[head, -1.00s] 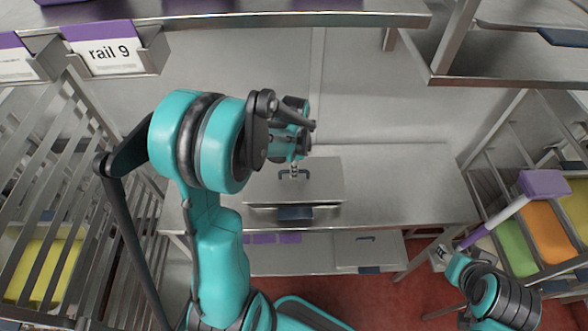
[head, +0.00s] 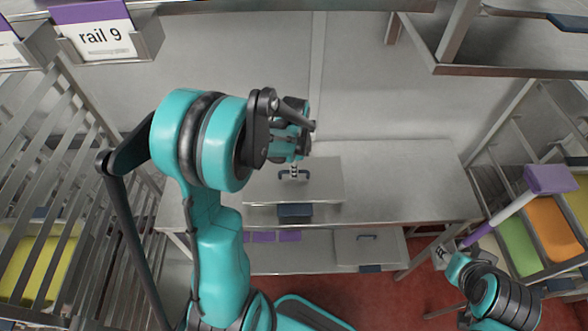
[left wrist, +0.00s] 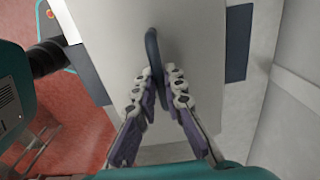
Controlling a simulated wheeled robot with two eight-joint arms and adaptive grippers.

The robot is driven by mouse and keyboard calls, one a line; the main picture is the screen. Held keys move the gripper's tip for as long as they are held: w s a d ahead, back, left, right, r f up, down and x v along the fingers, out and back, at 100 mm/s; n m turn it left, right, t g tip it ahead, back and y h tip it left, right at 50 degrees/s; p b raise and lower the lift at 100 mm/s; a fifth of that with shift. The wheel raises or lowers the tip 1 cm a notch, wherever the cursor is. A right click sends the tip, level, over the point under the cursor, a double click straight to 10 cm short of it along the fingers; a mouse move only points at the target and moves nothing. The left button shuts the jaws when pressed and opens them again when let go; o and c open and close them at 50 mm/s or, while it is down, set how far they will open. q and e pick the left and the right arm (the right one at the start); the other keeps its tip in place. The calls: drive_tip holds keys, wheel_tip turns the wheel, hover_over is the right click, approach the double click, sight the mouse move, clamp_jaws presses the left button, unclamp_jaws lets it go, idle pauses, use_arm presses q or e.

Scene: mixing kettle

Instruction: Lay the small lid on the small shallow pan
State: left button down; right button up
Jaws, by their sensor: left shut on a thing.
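The small lid (head: 325,180) is a flat grey rectangular plate with a dark bar handle (left wrist: 153,50). My left gripper (head: 293,172) is shut on that handle, and its fingers (left wrist: 162,75) pinch it in the left wrist view. The lid looks level, over the pan on the steel table. The pan is mostly hidden; a dark blue grip (head: 295,213) shows in front of the lid, and dark grips show on both sides in the left wrist view. I cannot tell whether lid and pan touch.
The steel table (head: 410,190) is clear right of the lid. A lower shelf (head: 310,260) holds purple items and another lidded pan (head: 368,250). Racks stand left and right, the right one with coloured trays (head: 550,230). A shelf overhangs above.

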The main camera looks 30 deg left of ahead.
use_arm(q)
drive_tip(key=shift+f, duration=0.25)
drive_tip(key=shift+r, duration=0.1)
idle(0.3)
drive_tip(key=c, duration=1)
unclamp_jaws()
drive_tip(key=shift+c, duration=0.2)
drive_tip(key=shift+r+p, duration=2.3)
drive_tip(key=shift+r, duration=1.2)
